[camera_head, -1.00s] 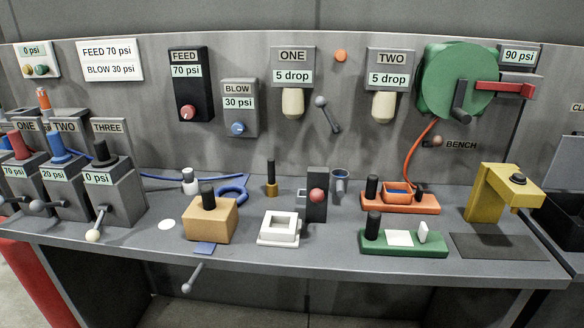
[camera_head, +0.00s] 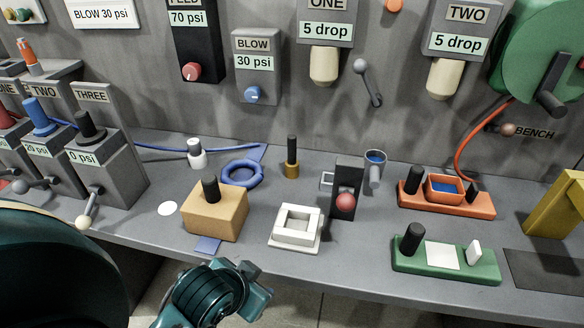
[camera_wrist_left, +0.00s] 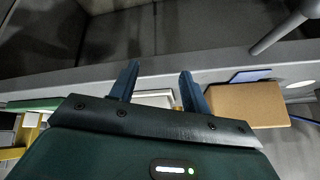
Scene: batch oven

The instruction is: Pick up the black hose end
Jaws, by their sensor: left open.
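The black hose end (camera_head: 90,130) stands upright on top of the grey block labelled THREE, at the left of the bench in the head view. Block THREE (camera_head: 108,170) shows 0 psi and has a lever with a pale knob. A blue hose end (camera_head: 40,117) sits on block TWO beside it. My left gripper (camera_wrist_left: 159,72) shows in the left wrist view with two dark teal fingers apart and nothing between them. In the head view my left arm comes in at the bottom left, below the bench's front edge and away from the black hose end. My right gripper is not in view.
A blue ring (camera_head: 241,174) lies behind. A lever (camera_wrist_left: 276,34) shows in the left wrist view.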

